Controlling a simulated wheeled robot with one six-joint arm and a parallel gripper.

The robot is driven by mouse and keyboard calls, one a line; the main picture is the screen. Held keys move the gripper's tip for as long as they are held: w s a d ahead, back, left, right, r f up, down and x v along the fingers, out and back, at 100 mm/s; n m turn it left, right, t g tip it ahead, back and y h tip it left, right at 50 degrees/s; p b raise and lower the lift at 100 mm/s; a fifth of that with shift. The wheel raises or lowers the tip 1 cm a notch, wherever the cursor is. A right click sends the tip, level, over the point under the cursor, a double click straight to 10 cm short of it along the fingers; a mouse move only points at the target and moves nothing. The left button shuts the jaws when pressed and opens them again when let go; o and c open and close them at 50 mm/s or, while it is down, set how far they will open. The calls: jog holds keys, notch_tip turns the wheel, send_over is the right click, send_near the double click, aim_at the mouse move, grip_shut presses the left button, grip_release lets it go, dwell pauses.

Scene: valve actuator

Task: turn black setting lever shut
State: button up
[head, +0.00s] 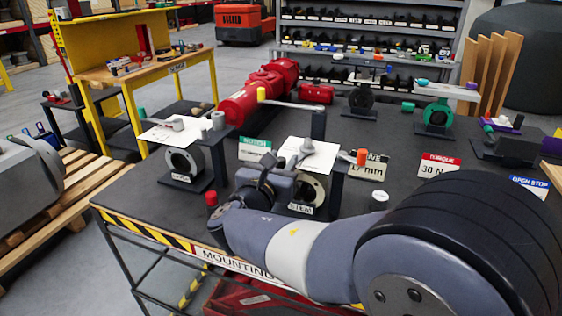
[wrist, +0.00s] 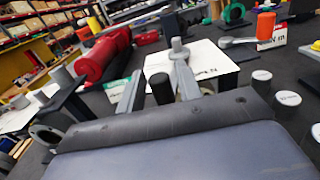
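My gripper (wrist: 160,88) is low over the front of the table. Its two grey fingers stand apart. A black knob (wrist: 162,88) stands between them, with a small gap at the left finger; contact at the right one is unclear. In the head view, my gripper (head: 265,172) is at the left side of the middle valve (head: 310,190), and the dark knob shows at its tips. A white plate (wrist: 210,62) marked OPEN lies behind the fingers, with a grey hub post (wrist: 179,48) on it. The lever arm below the knob is hidden.
An orange-ended lever (head: 361,157) is right of the middle valve. Another valve (head: 185,163) with a grey lever stands to the left. A red actuator (head: 262,92) lies behind. Small cylinders (wrist: 262,78) stand right of my gripper. Signs stand on the table.

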grip_shut()
